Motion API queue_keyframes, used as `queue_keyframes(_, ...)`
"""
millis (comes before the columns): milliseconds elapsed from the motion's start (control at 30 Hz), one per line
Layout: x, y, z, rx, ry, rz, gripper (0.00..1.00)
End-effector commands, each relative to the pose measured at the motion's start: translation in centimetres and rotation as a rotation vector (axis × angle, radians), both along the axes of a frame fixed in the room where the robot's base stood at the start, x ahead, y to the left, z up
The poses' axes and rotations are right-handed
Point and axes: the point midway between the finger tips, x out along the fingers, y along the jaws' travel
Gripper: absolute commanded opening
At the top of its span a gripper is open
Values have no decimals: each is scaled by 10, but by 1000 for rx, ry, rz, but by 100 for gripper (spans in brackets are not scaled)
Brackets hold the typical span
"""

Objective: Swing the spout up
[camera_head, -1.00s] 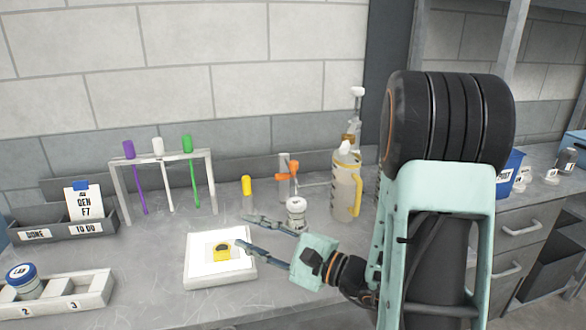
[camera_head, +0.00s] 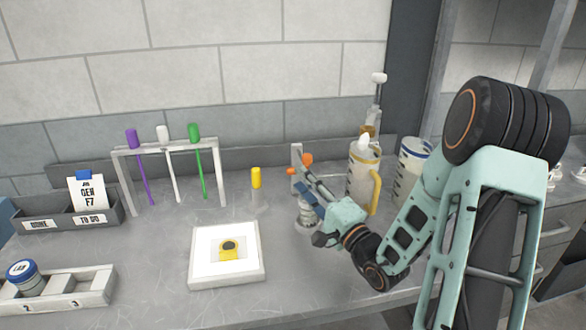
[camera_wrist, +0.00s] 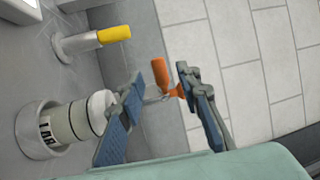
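An orange-fitted grey post (camera_head: 297,152) stands at the back of the bench, with an orange handle (camera_head: 307,160) on its right. In the wrist view the orange handle (camera_wrist: 160,72) shows in the gap between my fingertips, with a thin metal piece beside it. I take this fitting to be the spout's; the spout itself is mostly hidden behind my fingers. My gripper (camera_head: 303,180) is open in front of it; the wrist view shows the gripper (camera_wrist: 160,80) with both blue-padded fingers apart. I cannot tell whether either finger touches the handle.
A labelled white bottle (camera_wrist: 62,127) sits in a round holder below my fingers. A yellow-capped cylinder (camera_head: 256,178) stands left of the post. A jug with a yellow handle (camera_head: 375,192) is close on the right. A white tray (camera_head: 198,270) lies front left, with bare bench around it.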

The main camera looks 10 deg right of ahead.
Motion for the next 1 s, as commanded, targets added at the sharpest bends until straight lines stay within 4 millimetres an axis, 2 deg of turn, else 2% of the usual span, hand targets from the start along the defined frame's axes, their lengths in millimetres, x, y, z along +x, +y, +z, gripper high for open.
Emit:
queue_keyframes(100,20,9,5,0,-1,2,32)
queue_keyframes(300,42,17,9,1,0,0,32)
queue_keyframes(667,47,20,9,1,1,0,32)
queue_keyframes(967,47,20,9,1,1,0,1)
queue_keyframes(1000,47,20,9,1,1,0,0)
